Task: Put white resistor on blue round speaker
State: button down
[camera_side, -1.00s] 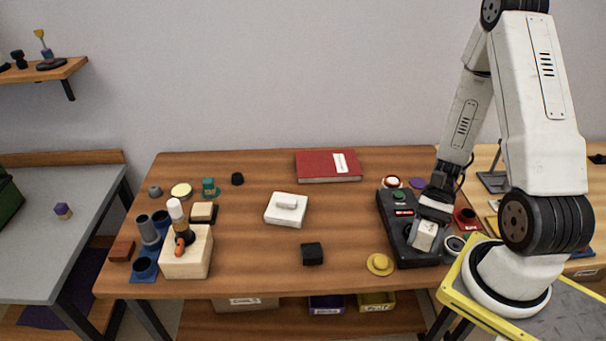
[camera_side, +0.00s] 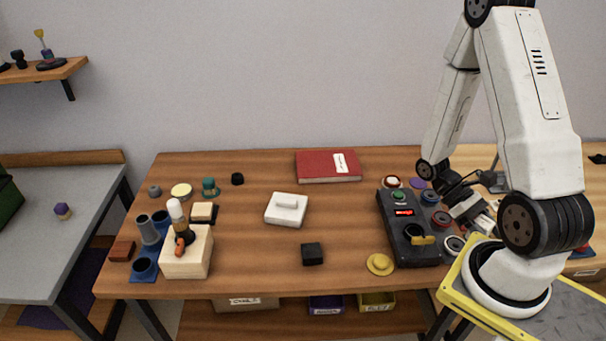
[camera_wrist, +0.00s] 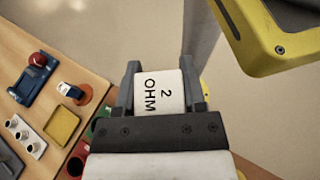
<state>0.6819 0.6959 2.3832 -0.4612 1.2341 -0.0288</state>
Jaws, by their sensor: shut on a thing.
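The white resistor (camera_wrist: 162,95), a white block marked "2 OHM", sits between the two dark fingers of my gripper (camera_wrist: 164,75) in the wrist view. My gripper is shut on it. In the side view my gripper (camera_side: 483,218) is in the air to the right of the black tester box, and the resistor is hard to make out there.
The black tester box (camera_side: 398,226) has a lit red display and a yellow handle. A white box (camera_side: 286,214), red book (camera_side: 322,166), black block (camera_side: 312,254) and yellow disc (camera_side: 380,264) are spread to its left. My yellow-edged base stands at the right.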

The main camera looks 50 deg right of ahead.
jog(key=w+d+r+n+t+h, duration=0.3)
jog(key=w+d+n+t+h, duration=0.5)
jog(key=d+n+h, duration=0.5)
jog(key=shift+w+n+h, duration=0.25)
jog(key=shift+n+h, duration=0.85)
jog(key=shift+n, duration=0.4)
jog(key=shift+r, duration=0.1)
jog(key=shift+w+d+f, duration=2.3)
jog(key=shift+d+f, duration=0.05)
jog(key=shift+d, duration=0.15)
jog(key=shift+w+d+f, duration=2.25)
jog(key=shift+d+f, duration=0.05)
jog(key=shift+d, duration=0.2)
